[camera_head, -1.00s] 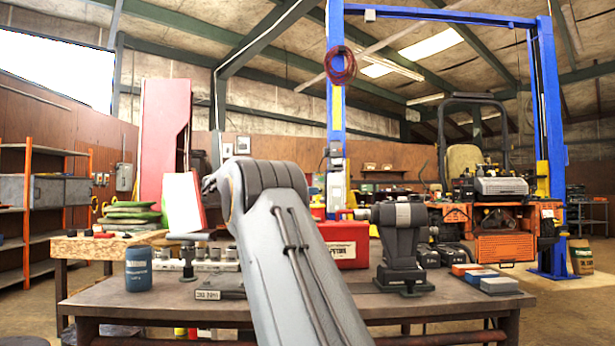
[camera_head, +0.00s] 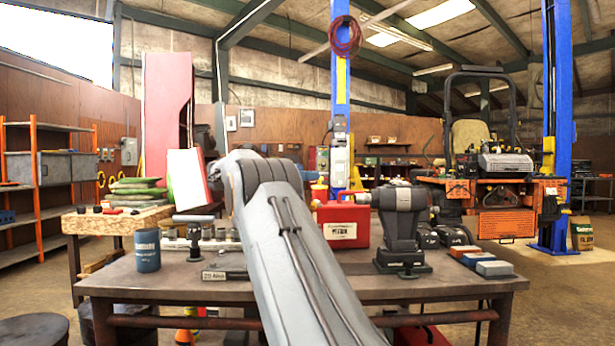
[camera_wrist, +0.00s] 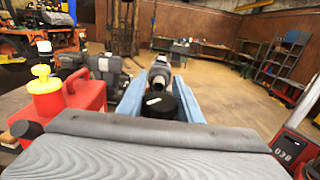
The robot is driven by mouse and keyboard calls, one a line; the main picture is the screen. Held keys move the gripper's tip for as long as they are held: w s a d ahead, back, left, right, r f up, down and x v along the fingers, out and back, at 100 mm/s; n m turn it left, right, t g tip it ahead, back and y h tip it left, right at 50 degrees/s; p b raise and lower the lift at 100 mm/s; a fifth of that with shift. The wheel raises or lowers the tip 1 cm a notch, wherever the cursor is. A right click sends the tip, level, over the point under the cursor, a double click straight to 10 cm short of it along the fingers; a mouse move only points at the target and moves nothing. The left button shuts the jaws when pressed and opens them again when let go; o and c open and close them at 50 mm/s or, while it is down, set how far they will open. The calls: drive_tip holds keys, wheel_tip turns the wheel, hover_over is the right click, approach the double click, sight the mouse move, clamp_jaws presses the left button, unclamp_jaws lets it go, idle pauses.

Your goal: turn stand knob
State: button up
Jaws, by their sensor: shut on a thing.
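In the wrist view, my gripper (camera_wrist: 160,103) has its two blue-grey fingers on either side of a round black knob (camera_wrist: 159,106), and it is shut on the knob. The fingers partly hide the knob's sides. A grey and dark cylindrical part (camera_wrist: 159,73) shows just beyond it. I cannot tell from this view how the knob joins the stand. In the head view my grey arm hides the gripper and the knob. A black stand-like device (camera_head: 402,232) with a grey-banded head stands on the workbench (camera_head: 190,289) to the right of my arm.
A red case (camera_head: 343,226) stands behind the arm. A yellow-topped container (camera_wrist: 45,90) is close at the left of the wrist view. A red-framed display unit (camera_wrist: 292,148) is at its right. A blue can (camera_head: 147,250) and several small boxes are on the bench.

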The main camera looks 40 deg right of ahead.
drive_tip(key=o, duration=1)
drive_tip(key=shift+s+d, duration=0.1)
drive_tip(key=shift+v, duration=1.2)
drive_tip(key=shift+w+a+f+b, duration=0.15)
drive_tip(key=shift+w+a+b, duration=0.1)
drive_tip(key=shift+b, duration=0.2)
drive_tip(key=shift+w+a+b, duration=0.15)
drive_tip(key=shift+w+b, duration=0.05)
drive_tip(key=shift+b, duration=0.75)
drive_tip(key=b+v, duration=0.1)
drive_tip(key=b, duration=0.3)
drive_tip(key=shift+a, duration=0.3)
drive_tip(key=shift+b+v, duration=1.25)
drive_tip(key=shift+b, duration=0.15)
